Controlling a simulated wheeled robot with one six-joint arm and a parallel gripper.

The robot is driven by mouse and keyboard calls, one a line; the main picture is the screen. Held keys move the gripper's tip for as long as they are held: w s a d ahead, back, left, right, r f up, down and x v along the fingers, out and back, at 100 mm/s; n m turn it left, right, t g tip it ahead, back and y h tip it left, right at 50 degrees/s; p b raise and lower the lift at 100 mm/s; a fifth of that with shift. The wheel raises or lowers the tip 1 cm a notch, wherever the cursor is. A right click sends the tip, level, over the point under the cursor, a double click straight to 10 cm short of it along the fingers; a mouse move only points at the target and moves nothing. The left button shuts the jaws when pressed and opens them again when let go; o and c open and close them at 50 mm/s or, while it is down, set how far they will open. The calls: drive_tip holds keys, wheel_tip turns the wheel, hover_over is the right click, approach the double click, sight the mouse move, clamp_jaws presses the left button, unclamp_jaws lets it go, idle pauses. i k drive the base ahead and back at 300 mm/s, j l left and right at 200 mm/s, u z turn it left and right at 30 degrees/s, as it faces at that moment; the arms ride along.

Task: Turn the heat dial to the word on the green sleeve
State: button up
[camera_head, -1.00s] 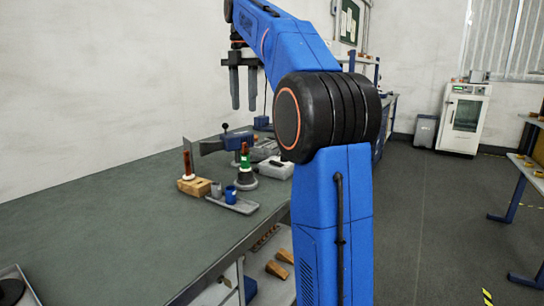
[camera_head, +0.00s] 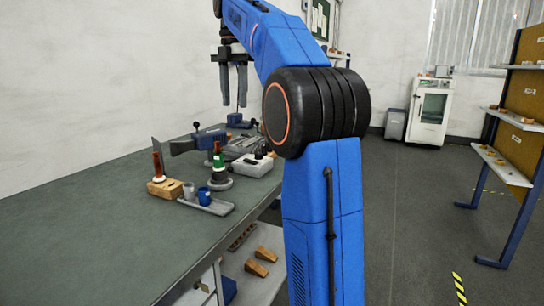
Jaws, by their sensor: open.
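The green sleeve (camera_head: 218,160) is a small band on an upright piece standing on a dark round base on the bench. Any word on it is too small to read. A pale grey box (camera_head: 252,167) with a dark knob-like part (camera_head: 258,153) on top stands just right of it. I cannot tell whether that part is the heat dial, and no dial markings are readable. My gripper (camera_head: 233,104) points down, open and empty, its two dark fingers apart above the back of the bench, touching nothing I can see.
The bench (camera_head: 90,235) is clear at front left. A shelf rack (camera_head: 518,130) stands right; open floor lies between.

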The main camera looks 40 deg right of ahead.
sight(257, 155)
drive_tip(key=z, duration=0.75)
